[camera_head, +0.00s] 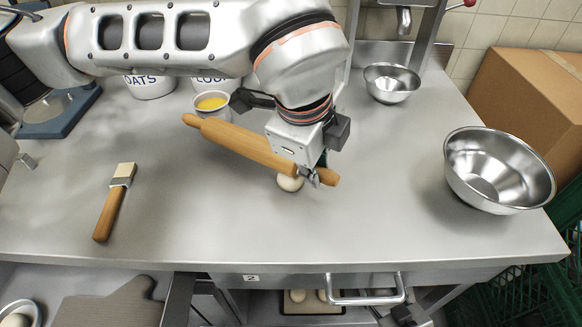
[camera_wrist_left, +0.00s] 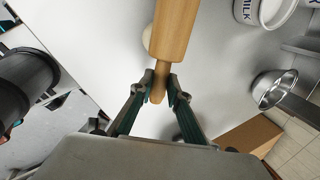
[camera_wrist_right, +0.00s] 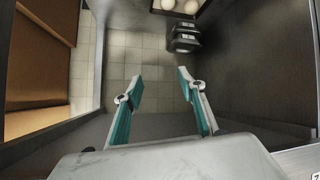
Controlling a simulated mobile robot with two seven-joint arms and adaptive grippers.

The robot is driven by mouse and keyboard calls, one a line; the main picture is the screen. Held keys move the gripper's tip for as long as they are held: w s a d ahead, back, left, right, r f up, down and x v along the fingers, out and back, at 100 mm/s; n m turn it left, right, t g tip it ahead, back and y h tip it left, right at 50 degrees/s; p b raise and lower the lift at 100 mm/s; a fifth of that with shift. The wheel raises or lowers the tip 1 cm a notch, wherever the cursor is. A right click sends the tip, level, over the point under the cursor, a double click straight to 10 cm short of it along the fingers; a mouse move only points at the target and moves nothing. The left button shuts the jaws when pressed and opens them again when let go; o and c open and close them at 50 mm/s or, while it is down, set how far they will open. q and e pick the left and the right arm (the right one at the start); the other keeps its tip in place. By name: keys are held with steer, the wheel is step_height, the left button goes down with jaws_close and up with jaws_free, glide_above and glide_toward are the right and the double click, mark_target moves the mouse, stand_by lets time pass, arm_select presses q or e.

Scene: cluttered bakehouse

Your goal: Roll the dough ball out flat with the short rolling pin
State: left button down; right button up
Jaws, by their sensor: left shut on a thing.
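The wooden rolling pin (camera_head: 240,145) is held over the steel worktop, slanting from upper left to lower right. My left gripper (camera_head: 312,178) is shut on its right handle; the left wrist view shows both fingers (camera_wrist_left: 160,88) around the handle. The pale dough ball (camera_head: 290,183) sits on the worktop under the right end of the pin, partly hidden by pin and gripper. It also peeks out beside the pin in the left wrist view (camera_wrist_left: 147,40). I cannot tell whether pin and dough touch. My right gripper (camera_wrist_right: 160,82) is open and empty, below worktop level.
A brush (camera_head: 113,205) lies at left. A cup of yellow liquid (camera_head: 213,108) and labelled tubs (camera_head: 150,84) stand behind the pin. A large steel bowl (camera_head: 490,185) and smaller bowl (camera_head: 392,84) stand at right. Below the front edge is a tray of dough balls (camera_head: 288,306). The front middle is clear.

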arm_select(q)
steer(key=shift+w+d+r+g+y+p, duration=0.15)
steer(key=shift+w+g+y+p, duration=0.15)
steer(key=shift+g+p, duration=0.25)
steer(key=shift+w+d+r+g+y+p, duration=0.1)
steer(key=shift+w+d+g+y+p, duration=0.05)
steer(key=shift+g+y+p, duration=0.4)
steer(key=shift+w+d+f+g+y+p, duration=0.15)
steer(key=shift+w+g+y+p, duration=0.15)
steer(key=shift+g, duration=0.4)
arm_select(e)
steer(key=shift+t, duration=0.3)
steer(key=shift+w+r, duration=0.25)
steer(key=shift+r, duration=0.55)
steer(key=shift+w+r, duration=0.3)
steer(key=shift+r, duration=0.45)
steer(key=shift+w+r, duration=0.25)
steer(key=shift+r, duration=0.55)
